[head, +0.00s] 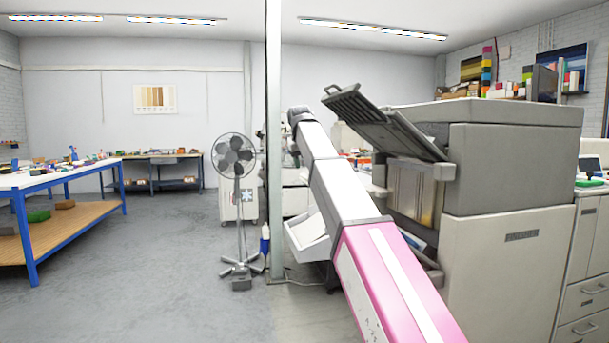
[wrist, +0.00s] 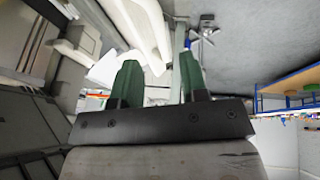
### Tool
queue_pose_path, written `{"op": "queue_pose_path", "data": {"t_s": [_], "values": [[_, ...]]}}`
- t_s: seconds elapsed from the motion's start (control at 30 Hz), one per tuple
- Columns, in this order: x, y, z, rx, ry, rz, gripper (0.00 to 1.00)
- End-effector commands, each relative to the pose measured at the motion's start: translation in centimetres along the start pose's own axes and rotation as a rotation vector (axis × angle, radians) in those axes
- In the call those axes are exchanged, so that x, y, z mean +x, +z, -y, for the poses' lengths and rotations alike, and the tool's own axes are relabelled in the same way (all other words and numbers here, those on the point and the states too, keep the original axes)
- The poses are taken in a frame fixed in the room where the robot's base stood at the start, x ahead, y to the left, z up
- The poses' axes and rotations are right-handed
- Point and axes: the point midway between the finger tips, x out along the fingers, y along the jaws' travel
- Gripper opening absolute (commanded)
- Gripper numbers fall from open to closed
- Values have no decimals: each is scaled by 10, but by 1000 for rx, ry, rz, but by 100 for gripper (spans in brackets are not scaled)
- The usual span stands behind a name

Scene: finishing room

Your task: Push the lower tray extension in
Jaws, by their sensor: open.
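The machine (head: 510,200) stands at the right. A pale lower tray (head: 308,240) shows left of my arm, sloping; its right part is hidden behind the arm, so I cannot tell how far its extension sticks out. In the wrist view, which is turned nearly upside down, pale tray-like parts (wrist: 150,38) lie beyond the fingers. My gripper (wrist: 158,62) has two green fingers standing apart with nothing seen held between them. I cannot tell whether a finger touches the pale parts. In the head view my arm reaches away past the tray, and the fingers cannot be made out.
A dark upper tray (head: 385,122) juts up and left from the machine. A grey post (head: 275,150) and a standing fan (head: 238,200) are left of my arm. A blue-framed workbench (head: 70,180) stands at the left. The floor between bench and fan is clear.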

Motion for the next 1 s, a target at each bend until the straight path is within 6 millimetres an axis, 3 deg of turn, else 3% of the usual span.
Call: {"op": "queue_pose_path", "data": {"t_s": [0.1,0.3,0.73,0.87,1.0], "values": [[22,0,0,0,0,1,40],[44,0,0,0,0,0,40],[52,0,0,0,0,-1,40],[52,0,0,0,0,-1,0],[52,0,0,0,0,0,0]]}}
